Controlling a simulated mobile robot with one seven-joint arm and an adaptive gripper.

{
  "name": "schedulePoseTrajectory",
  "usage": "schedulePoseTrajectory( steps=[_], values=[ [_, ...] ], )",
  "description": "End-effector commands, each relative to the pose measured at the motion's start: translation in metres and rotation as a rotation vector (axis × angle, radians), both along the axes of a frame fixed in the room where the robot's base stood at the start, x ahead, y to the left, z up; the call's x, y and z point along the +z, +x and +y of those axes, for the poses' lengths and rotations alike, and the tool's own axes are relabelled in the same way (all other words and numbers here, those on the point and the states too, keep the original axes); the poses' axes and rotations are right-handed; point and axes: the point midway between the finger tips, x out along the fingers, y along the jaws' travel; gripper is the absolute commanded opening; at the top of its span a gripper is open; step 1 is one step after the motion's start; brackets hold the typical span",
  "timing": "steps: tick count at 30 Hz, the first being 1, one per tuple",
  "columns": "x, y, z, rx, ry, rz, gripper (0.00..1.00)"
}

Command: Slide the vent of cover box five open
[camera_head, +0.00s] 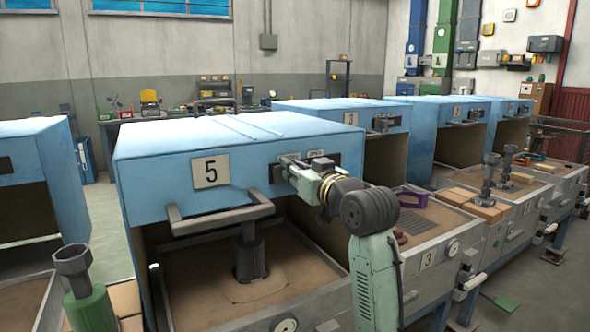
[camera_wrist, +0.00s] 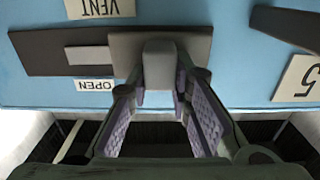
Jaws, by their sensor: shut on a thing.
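Cover box five (camera_head: 170,150) is a blue hood with a "5" plate (camera_head: 210,171) on its front, standing over a sandy tray. Its vent is a dark strip (camera_wrist: 40,55) with a grey sliding plate (camera_wrist: 195,45), seen upside down in the wrist view. The plate lies at the right part of the strip, away from the "OPEN" label (camera_wrist: 95,86). My gripper (camera_head: 287,163) is at the vent. In the wrist view my gripper (camera_wrist: 160,98) is shut on the vent's grey knob (camera_wrist: 158,62). The fingers partly hide the knob's sides.
A grey bar handle (camera_head: 220,217) juts from the front of box five, left of my gripper. A dark post (camera_head: 250,255) stands in the tray below. More blue boxes stand on the left and behind at right. A green funnel-topped post (camera_head: 85,290) is at lower left.

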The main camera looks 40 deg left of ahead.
Motion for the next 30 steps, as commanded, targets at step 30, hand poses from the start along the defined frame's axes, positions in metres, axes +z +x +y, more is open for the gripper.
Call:
schedulePoseTrajectory(
  steps=[30],
  values=[
    [0.001,0.071,-0.03,-0.006,0.001,-0.003,0.22]
  ],
)
